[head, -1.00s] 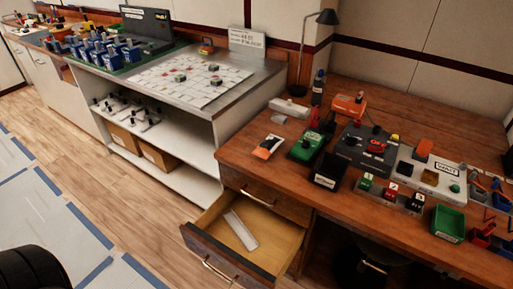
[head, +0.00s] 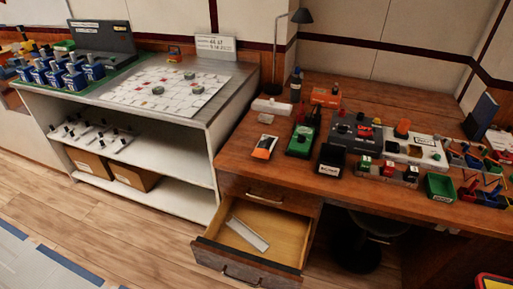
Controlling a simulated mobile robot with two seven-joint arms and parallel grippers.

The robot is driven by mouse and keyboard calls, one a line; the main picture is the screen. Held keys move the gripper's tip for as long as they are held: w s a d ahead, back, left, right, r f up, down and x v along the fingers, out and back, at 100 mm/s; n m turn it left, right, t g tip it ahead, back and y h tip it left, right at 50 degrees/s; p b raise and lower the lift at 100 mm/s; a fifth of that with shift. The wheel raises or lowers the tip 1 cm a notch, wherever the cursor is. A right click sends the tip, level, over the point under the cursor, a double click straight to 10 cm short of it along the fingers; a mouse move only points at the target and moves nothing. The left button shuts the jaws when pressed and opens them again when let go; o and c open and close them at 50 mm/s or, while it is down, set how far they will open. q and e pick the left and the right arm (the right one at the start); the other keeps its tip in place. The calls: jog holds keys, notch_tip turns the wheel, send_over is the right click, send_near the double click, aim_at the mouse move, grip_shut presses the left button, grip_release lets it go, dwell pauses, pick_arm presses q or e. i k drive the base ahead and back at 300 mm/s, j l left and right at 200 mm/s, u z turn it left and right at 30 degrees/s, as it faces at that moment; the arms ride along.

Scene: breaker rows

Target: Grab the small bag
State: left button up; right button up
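A small bag (head: 264,146), white with orange and dark parts, lies flat on the brown wooden desk (head: 232,159). It is near the desk's left end, left of a green meter-like device (head: 300,141). Nothing covers it. Neither of my grippers shows in the head view.
An open drawer (head: 285,242) sticks out below the desk's left end, holding a pale flat strip (head: 248,234). A black box (head: 331,160), a dark panel (head: 353,134) and a green bin (head: 439,187) crowd the desk rightward. A white shelf unit (head: 186,151) stands at left.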

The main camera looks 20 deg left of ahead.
aim_at(263, 150)
jog(key=j, duration=0.45)
jog(key=k+j+z, duration=0.15)
jog(key=j, duration=0.3)
jog(key=j+z, duration=0.15)
jog(key=j, duration=0.8)
jog(key=j+z, duration=0.1)
jog(key=j, duration=0.35)
jog(key=i+j, duration=0.1)
jog(key=j, duration=0.4)
jog(key=i+j+z, duration=0.1)
jog(key=j, duration=0.2)
jog(key=i+j, duration=0.15)
jog(key=j, duration=0.15)
jog(key=i+j+z, duration=0.15)
jog(key=j, duration=0.15)
